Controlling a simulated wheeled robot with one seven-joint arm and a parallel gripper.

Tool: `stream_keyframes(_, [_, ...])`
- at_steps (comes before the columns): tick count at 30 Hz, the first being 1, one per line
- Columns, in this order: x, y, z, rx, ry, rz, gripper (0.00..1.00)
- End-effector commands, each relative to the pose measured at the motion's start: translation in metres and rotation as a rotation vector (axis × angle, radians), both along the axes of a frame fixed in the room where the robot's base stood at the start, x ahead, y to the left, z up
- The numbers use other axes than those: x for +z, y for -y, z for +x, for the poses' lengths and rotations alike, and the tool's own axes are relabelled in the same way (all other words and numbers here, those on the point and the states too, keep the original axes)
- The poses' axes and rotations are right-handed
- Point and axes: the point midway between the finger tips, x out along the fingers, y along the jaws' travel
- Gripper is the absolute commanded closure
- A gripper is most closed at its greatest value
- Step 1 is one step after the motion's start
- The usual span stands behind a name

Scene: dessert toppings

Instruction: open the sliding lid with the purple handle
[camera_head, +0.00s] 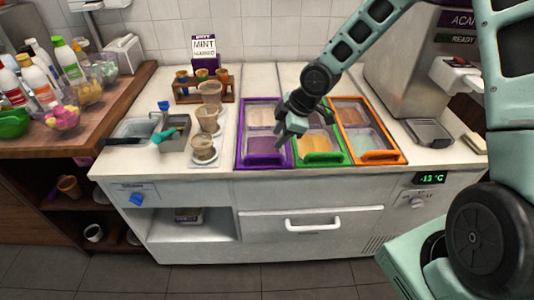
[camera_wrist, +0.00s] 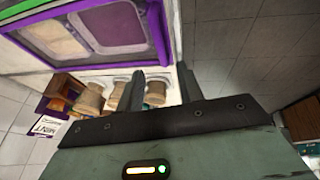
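The sliding lid with the purple frame (camera_head: 241,133) is the leftmost of three lids set in the white counter. Its purple handle (camera_head: 264,163) runs along the front edge, and clear panes show tubs below. The lid appears closed. In the wrist view, part of the purple frame (camera_wrist: 160,32) shows at the top. My gripper (camera_head: 287,132) hangs over the purple lid's right side, near the green lid, behind the handle. In the wrist view, its two fingers (camera_wrist: 162,78) are apart with nothing between them. It appears clear of the handle.
A green lid (camera_head: 319,159) and an orange lid (camera_head: 381,157) sit to the right. Stacked cups (camera_head: 204,150) stand on a tray left of the purple lid. A wooden rack (camera_head: 233,92) with a mint box (camera_head: 204,51) stands behind. The counter strip before the lids is clear.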

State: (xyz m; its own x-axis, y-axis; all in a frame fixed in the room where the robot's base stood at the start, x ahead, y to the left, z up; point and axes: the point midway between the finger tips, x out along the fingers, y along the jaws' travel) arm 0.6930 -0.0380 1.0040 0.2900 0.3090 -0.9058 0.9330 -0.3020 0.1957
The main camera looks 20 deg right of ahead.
Motion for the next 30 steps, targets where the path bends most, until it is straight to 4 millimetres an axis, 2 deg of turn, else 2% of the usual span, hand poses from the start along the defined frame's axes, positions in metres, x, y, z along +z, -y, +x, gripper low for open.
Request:
stream_keyframes(1, [-0.011, -0.005, 0.002, 0.004, -0.003, -0.001, 0.63])
stream_keyframes(6, [-0.04, -0.015, 0.012, 0.002, -0.004, 0.0, 0.63])
stream_keyframes(12, [-0.066, -0.024, 0.021, 0.001, -0.002, 0.0, 0.63])
stream_keyframes(18, [-0.078, -0.027, 0.025, 0.0, -0.001, -0.001, 0.63])
stream_keyframes(26, [-0.08, -0.027, 0.025, -0.001, -0.001, -0.001, 0.63])
stream_keyframes(27, [-0.08, -0.027, 0.025, -0.001, -0.001, -0.001, 0.66])
stream_keyframes(30, [-0.08, -0.027, 0.025, -0.001, -0.002, 0.0, 0.94])
